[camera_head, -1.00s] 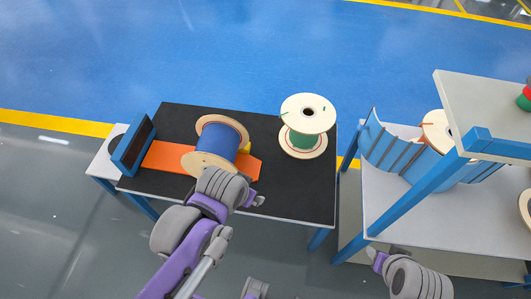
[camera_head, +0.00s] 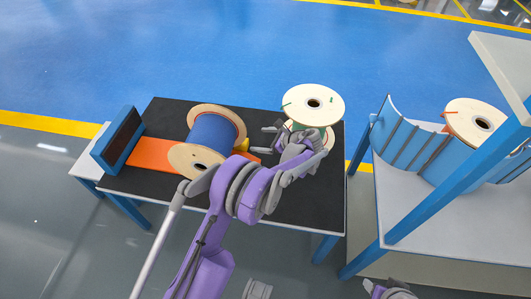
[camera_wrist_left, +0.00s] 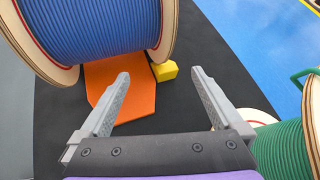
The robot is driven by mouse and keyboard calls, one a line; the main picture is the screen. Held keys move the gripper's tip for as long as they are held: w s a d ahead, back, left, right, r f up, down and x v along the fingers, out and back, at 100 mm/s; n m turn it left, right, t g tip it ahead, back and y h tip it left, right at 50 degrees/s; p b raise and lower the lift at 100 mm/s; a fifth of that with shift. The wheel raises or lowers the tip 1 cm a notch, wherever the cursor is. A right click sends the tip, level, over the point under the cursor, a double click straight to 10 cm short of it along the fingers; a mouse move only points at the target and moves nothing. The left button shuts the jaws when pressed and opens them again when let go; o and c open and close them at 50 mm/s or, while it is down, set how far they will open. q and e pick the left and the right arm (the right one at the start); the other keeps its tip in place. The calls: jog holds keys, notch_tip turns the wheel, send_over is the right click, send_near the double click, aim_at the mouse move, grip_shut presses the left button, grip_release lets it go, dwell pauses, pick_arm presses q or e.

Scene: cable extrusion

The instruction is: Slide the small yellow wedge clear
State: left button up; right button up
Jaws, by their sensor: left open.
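The small yellow wedge (camera_head: 243,145) sits at the right side of the blue cable spool (camera_head: 213,137), on the black table top near the orange strip (camera_head: 150,153). The wedge also shows in the left wrist view (camera_wrist_left: 165,71), close against the spool's flange; I cannot tell whether they touch. My left gripper (camera_head: 267,139) is open and empty, right of the wedge, its fingers pointing toward it. In the left wrist view the wedge lies ahead, between the fingertip directions. My right gripper (camera_head: 390,291) shows only partly at the bottom edge.
A green cable spool (camera_wrist_left: 282,150) stands close beside my left gripper on the right. A blue upright plate (camera_head: 118,140) stands at the table's left end. A shelf with blue posts (camera_head: 440,185) and another spool (camera_head: 478,120) is at the right.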

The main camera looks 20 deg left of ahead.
pick_arm(q)
jog(key=m+y+b, duration=0.2)
send_near(247, 144)
jog(key=shift+a+r, duration=0.1)
jog(key=shift+a, duration=0.1)
jog(key=shift+p, duration=0.3)
pick_arm(e)
notch_tip(247, 144, down, 3)
jog(key=shift+w+r, duration=0.1)
jog(key=shift+r, duration=0.1)
pick_arm(q)
jog(key=b+x, duration=0.1)
jog(key=x, duration=0.9)
jog(key=shift+a+f, duration=0.25)
jog(key=shift+a, duration=0.1)
pick_arm(e)
jog(key=shift+f, duration=0.7)
pick_arm(q)
jog(key=c, duration=1.2)
jog(key=shift+c, duration=0.2)
jog(key=shift+d, duration=0.1)
